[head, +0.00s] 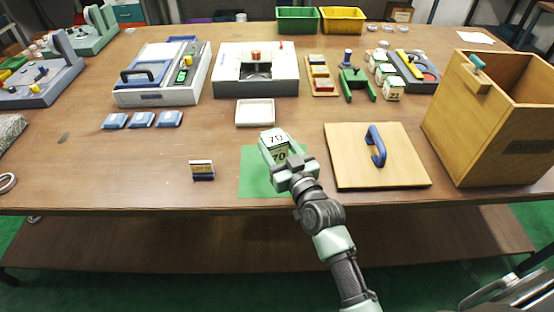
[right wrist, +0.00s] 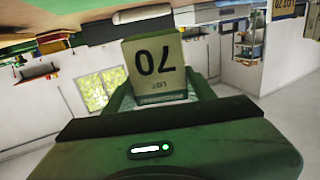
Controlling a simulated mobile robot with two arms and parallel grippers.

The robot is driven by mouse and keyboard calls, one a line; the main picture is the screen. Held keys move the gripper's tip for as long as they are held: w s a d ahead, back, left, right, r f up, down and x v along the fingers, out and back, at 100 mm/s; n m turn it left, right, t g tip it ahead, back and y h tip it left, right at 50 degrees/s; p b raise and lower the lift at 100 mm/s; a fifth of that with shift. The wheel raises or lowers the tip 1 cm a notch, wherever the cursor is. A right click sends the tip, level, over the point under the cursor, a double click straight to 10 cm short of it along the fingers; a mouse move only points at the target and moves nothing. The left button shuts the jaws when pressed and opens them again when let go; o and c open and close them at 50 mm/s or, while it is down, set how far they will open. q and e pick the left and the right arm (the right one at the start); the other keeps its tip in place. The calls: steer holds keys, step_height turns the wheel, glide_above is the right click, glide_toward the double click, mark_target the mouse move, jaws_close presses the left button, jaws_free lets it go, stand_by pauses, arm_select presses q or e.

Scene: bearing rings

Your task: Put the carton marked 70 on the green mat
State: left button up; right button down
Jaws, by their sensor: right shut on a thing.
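The carton marked 70 (head: 275,142) is pale with a green band and sits between the fingers of my right gripper (head: 281,160). In the right wrist view the carton (right wrist: 155,68) shows upside down with "70" and "LOT" on its face, held between the fingers. The green mat (head: 256,184) lies on the table near its front edge. The carton and gripper are over the mat's upper right part and hide some of it. I cannot tell whether the carton touches the mat. My left gripper does not show.
A wooden lid with a blue handle (head: 400,165) lies to the right, beside a wooden box (head: 480,135). A white tray (head: 255,118) lies behind. Several other cartons (head: 393,89) stand at the back right.

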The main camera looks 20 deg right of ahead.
mark_target(278, 161)
steer(key=shift+f+b, duration=0.3)
steer(key=shift+f, duration=1.85)
steer(key=c, duration=0.5)
jaws_free()
steer(key=shift+f, duration=0.25)
steer(key=shift+r, duration=0.15)
steer(key=shift+s, duration=0.4)
steer(key=s, duration=0.3)
steer(key=s+d, duration=0.1)
steer(key=s, duration=0.7)
steer(key=shift+s+d+b, duration=0.15)
steer(key=shift+b, duration=0.2)
